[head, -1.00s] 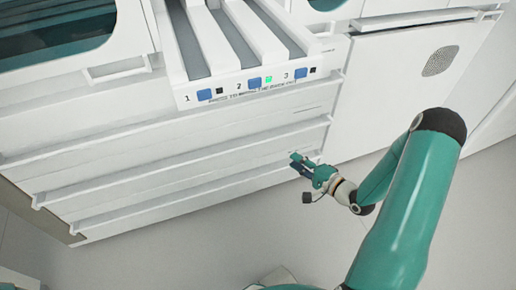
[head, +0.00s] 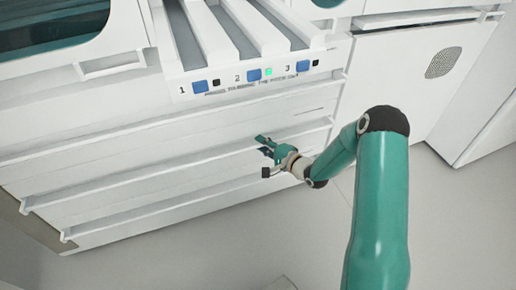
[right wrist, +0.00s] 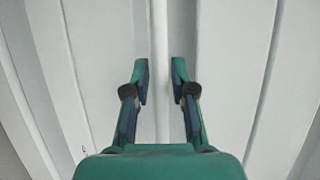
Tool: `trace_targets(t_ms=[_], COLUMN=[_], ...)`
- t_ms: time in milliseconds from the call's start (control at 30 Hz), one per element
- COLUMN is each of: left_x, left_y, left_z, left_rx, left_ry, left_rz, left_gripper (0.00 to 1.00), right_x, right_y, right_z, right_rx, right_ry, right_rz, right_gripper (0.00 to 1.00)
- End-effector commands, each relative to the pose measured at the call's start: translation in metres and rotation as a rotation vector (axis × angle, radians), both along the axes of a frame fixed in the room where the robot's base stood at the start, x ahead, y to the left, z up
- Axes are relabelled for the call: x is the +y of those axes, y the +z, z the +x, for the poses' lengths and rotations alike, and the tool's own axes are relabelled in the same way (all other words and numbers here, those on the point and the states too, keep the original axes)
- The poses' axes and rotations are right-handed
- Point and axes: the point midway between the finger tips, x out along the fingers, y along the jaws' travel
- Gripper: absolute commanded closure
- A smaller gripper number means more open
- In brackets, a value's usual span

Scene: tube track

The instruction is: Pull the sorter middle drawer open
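The white sorter (head: 90,125) fills the left and middle of the head view, its front crossed by long, slanting drawer ledges. The middle ledge (head: 150,171) runs from the lower left up to my right gripper (head: 264,146). The gripper is at the right part of this ledge. In the right wrist view, the gripper (right wrist: 160,68) is open, with a narrow pale ledge edge (right wrist: 160,30) showing between its fingertips. I cannot tell whether the fingers touch it. The drawers look closed. My left gripper is not in view.
A tube track (head: 210,40) with blue buttons numbered 1 to 3 and a green light juts out above the drawers. A lower ledge (head: 150,215) runs beneath the middle one. A white cabinet with a round-cornered grille (head: 443,62) stands right. The grey floor (head: 450,230) is clear.

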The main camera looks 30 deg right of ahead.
Motion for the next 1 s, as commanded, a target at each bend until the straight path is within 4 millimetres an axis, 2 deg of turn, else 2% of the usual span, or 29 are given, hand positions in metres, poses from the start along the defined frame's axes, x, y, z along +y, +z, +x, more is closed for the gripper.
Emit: trace_targets(t_ms=[267,433,700,733,800,1000], left_x=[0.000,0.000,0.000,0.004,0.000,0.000], left_y=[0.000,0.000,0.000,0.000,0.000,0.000], left_z=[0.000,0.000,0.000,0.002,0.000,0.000], left_rx=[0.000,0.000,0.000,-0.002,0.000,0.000], left_ry=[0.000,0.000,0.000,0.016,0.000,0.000], left_rz=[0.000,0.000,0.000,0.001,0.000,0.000], left_gripper=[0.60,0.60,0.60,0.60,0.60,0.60], right_x=[0.001,0.001,0.001,0.035,0.014,0.008], right_y=[0.000,0.000,0.000,-0.001,0.000,-0.001], right_z=[0.002,0.002,0.001,0.000,0.001,-0.003], right_rx=[0.000,0.000,0.001,0.007,0.002,0.003], right_ry=[0.001,0.001,0.001,0.015,0.006,0.011], right_rz=[0.000,0.000,0.000,0.009,0.001,0.002], right_gripper=[0.75,1.00,1.00,1.00,1.00,1.00])
